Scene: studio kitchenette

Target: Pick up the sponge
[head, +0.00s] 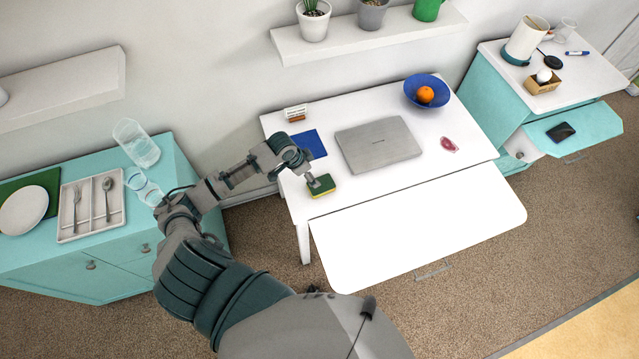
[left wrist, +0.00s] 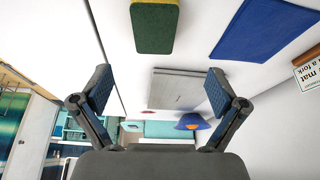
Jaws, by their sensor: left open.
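The sponge (head: 321,186) is a small block with a green top and a yellow side, lying on the white desk (head: 375,107) near its left front corner. In the left wrist view the sponge (left wrist: 154,26) is at the top middle, beyond and apart from the fingers. My left gripper (head: 311,180) is right at the sponge in the head view, partly covering it. In the left wrist view my left gripper (left wrist: 150,88) has its two fingers spread wide with nothing between them. My right gripper is in neither view.
A blue mat (head: 308,144) and a closed grey laptop (head: 378,145) lie close to the sponge. A blue bowl (head: 411,92) with an orange (head: 425,95) stands at the back right. A pulled-out white drawer (head: 420,232) extends in front of the desk.

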